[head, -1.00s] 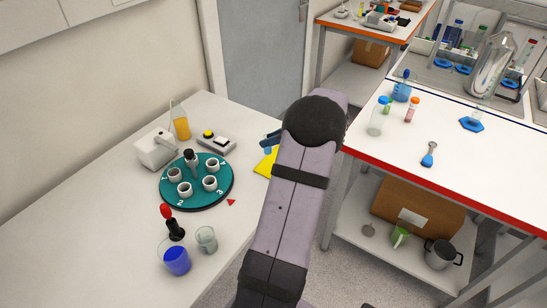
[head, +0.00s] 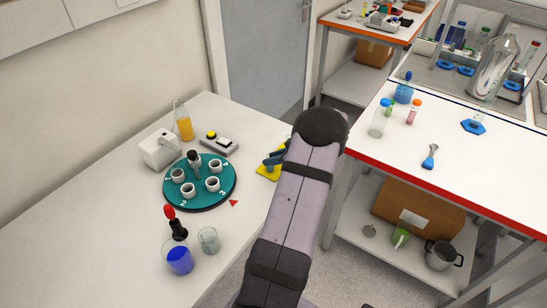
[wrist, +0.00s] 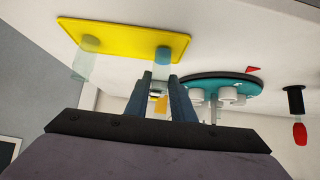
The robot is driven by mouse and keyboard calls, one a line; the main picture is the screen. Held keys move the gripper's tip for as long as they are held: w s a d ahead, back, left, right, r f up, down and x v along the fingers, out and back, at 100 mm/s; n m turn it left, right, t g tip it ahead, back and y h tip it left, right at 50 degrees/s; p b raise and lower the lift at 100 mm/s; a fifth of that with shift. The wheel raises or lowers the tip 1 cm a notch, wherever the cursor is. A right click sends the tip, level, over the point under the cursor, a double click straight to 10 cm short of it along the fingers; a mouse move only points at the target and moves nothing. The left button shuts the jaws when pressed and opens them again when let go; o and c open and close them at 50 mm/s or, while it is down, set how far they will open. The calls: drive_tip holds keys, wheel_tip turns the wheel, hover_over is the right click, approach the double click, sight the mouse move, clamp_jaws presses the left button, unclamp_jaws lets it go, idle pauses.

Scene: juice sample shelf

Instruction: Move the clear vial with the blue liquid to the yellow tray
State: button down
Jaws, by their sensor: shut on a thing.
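The yellow tray (head: 266,173) lies at the right edge of the left table, partly hidden by my arm. It shows whole in the wrist view (wrist: 120,36), where the scene looks upside down. My gripper (head: 270,162) is over the tray. In the wrist view, my gripper (wrist: 160,78) is shut on a clear vial (wrist: 162,66) with blue liquid at its tray-side end. That end overlaps the tray near its edge; I cannot tell whether it touches.
A teal carousel (head: 226,190) with white cups stands left of the tray. Near it are a grey button device (head: 220,143), an orange-liquid bottle (head: 184,124), a white machine (head: 160,150) and a blue-liquid beaker (head: 179,262). The table's front-left area is clear.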

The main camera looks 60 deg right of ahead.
drive_tip(key=shift+f, duration=0.1)
drive_tip(key=c, duration=1.5)
unclamp_jaws()
drive_tip(key=shift+s+r, duration=0.15)
drive_tip(key=shift+r, duration=0.1)
drive_tip(key=b+v, duration=0.2)
drive_tip(key=v, duration=0.9)
drive_tip(key=shift+s+r, duration=0.25)
